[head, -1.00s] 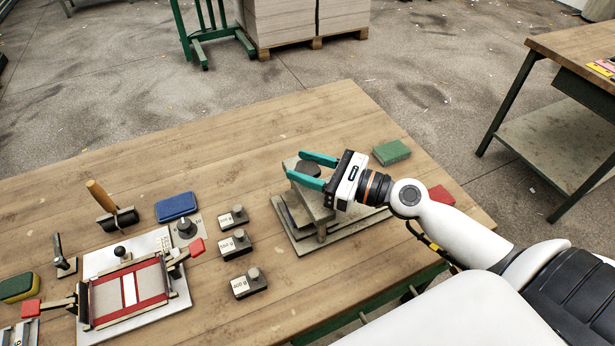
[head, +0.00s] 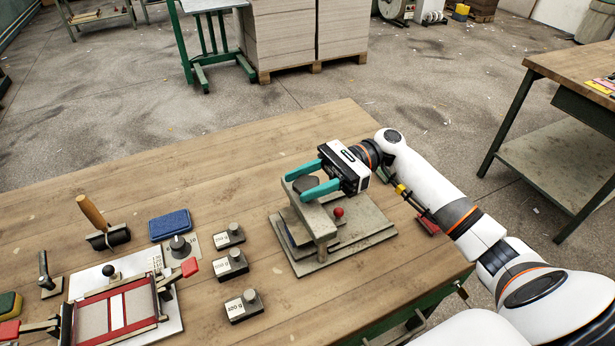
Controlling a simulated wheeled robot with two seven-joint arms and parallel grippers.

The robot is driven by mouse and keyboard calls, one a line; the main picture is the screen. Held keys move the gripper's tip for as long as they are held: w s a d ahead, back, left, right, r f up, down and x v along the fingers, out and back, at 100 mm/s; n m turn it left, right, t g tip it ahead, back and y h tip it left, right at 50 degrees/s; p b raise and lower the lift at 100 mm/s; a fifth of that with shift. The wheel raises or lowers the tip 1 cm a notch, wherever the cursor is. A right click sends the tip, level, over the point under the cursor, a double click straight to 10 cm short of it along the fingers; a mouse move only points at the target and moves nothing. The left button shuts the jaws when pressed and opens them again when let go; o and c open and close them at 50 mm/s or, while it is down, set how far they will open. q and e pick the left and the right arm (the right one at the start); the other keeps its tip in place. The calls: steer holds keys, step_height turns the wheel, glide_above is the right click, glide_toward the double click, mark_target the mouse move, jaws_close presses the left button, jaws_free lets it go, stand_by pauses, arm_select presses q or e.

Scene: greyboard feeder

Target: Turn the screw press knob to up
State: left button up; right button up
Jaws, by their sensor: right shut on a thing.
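The screw press (head: 318,224) stands on a grey base plate (head: 362,238) at the right part of the wooden table. Its dark knob (head: 306,184) sits on top of the press arm, partly covered by my fingers. My right gripper (head: 296,187) comes in from the upper right, its two teal fingers on either side of the knob, shut on it. A small red ball (head: 338,212) shows on the press beside the upright. My left gripper is not in view.
Several weights (head: 231,264) stand left of the press. Further left are a blue pad (head: 170,224), a dial (head: 180,246), a roller (head: 108,238) and a red-framed fixture (head: 118,309). A red block (head: 428,226) lies right of the press, near my arm. The table's back left is clear.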

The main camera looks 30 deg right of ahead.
mark_target(306, 183)
steer(key=n+g, duration=0.1)
steer(key=g, duration=0.1)
steer(key=n+g+h, duration=0.1)
steer(key=n+g, duration=0.1)
steer(key=g, duration=0.1)
steer(key=shift+w+n+g+p, duration=0.1)
steer(key=shift+n+g+p, duration=0.2)
steer(key=shift+f+n+g+h+b, duration=0.1)
steer(key=shift+n+g+h+b, duration=0.1)
steer(key=shift+n+g+h, duration=0.55)
steer(key=shift+f+n+g+h+b, duration=0.2)
steer(key=shift+n+g, duration=0.35)
steer(key=shift+g, duration=0.5)
steer(key=shift+a+r+g, duration=0.1)
steer(key=shift+g, duration=0.2)
steer(key=o, duration=1)
steer(key=shift+r, duration=0.1)
step_height(306, 183, up, 10)
steer(key=shift+r, duration=0.1)
steer(key=shift+p, duration=0.3)
